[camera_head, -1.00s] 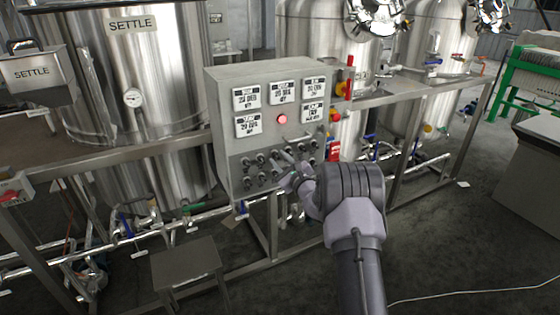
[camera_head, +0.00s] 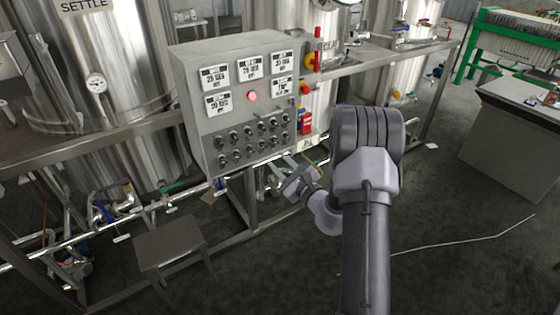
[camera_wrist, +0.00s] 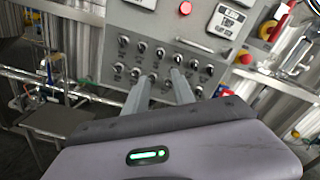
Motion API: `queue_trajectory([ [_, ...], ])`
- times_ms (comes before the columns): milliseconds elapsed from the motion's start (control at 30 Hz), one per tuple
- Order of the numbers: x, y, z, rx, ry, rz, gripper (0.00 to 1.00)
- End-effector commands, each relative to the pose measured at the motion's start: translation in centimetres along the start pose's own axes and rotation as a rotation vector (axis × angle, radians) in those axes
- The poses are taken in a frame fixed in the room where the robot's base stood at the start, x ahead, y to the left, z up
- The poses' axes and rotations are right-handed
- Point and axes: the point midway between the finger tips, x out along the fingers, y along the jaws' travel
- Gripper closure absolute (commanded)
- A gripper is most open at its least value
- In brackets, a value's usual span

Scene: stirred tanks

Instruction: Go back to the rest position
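My gripper (camera_head: 288,168) is just below the lower right of a grey control panel (camera_head: 196,150) in the head view, apart from it as far as I can tell. In the wrist view, the two grey fingers of my gripper (camera_wrist: 163,78) point at the panel's knob rows (camera_wrist: 140,62). The fingers are parted with a gap between them, and nothing shows held there. The panel carries several black knobs, a red lamp (camera_head: 252,96) and several label displays (camera_head: 250,67).
Steel tanks (camera_head: 95,60) stand behind a metal frame with pipes. A small step stool (camera_head: 168,243) stands at lower left. A red-and-yellow switch (camera_head: 309,62) is on the panel's right side. A grey cabinet (camera_head: 510,150) stands at right.

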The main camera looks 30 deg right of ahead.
Motion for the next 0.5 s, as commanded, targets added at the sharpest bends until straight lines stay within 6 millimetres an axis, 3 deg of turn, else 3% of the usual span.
queue_trajectory([
  [400, 0.0, 0.0, 0.1, 0.000, -0.001, 0.002, 0.69],
  [467, 0.1, 0.4, 1.1, -0.006, -0.017, 0.024, 0.69],
  [500, 0.4, 1.1, 2.8, -0.015, -0.042, 0.061, 0.69],
])
